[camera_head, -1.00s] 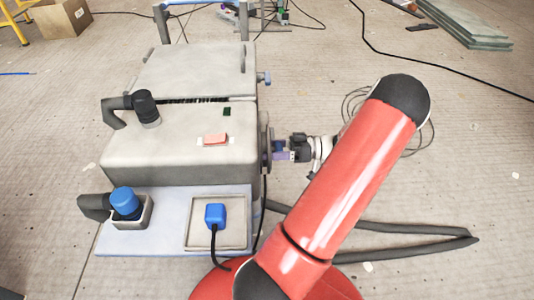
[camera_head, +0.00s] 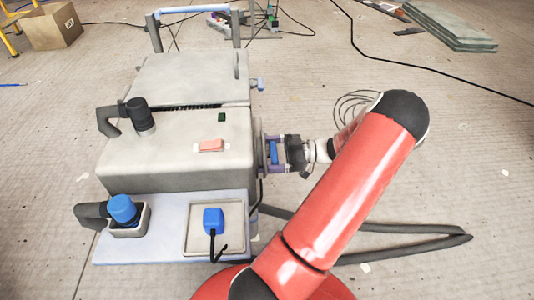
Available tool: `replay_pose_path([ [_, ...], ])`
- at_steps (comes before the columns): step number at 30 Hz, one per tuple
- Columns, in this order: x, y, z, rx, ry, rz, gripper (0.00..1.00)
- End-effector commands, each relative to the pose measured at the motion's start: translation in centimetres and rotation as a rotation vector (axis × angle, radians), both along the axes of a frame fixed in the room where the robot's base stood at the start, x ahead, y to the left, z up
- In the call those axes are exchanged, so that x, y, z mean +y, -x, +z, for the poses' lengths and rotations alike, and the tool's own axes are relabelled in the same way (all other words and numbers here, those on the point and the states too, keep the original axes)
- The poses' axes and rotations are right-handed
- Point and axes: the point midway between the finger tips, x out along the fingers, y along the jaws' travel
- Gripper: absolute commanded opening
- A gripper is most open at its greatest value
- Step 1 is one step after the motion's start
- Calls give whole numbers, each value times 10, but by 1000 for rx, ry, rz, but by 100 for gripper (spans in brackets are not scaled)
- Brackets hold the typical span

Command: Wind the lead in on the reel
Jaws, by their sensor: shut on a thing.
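The reel (camera_head: 259,143) is a dark disc seen nearly edge-on, on the right side of a pale grey machine (camera_head: 170,160). A blue and purple crank part (camera_head: 272,152) sticks out from it. My gripper (camera_head: 281,152) is shut on this crank handle, with its dark fingers close beside the reel. The black lead (camera_head: 213,245) runs from a blue plug (camera_head: 213,218) in a shallow square tray at the machine's front. Another stretch of dark lead shows just below the reel. Part of the lead and of the reel's face is hidden.
A thick dark hose (camera_head: 400,229) lies in a loop on the floor to the right. A thin cable coil (camera_head: 350,103) lies behind my arm. Grey boards (camera_head: 450,25) and a cardboard box (camera_head: 52,27) stand farther back. Floor at the right is mostly clear.

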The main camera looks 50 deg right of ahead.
Motion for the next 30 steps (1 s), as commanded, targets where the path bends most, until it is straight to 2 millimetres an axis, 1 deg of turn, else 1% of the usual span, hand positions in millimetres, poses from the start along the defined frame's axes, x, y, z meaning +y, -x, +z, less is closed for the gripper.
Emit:
replay_pose_path([
  [9,-1,1,-1,-4,9,-2,50],
  [10,-1,1,-1,-4,10,-3,92],
  [12,-1,1,-1,-4,9,-2,100],
  [20,-3,2,0,-3,7,-2,100],
  [23,-9,10,0,-2,6,-3,100],
  [30,-36,42,0,-4,7,-5,100],
])
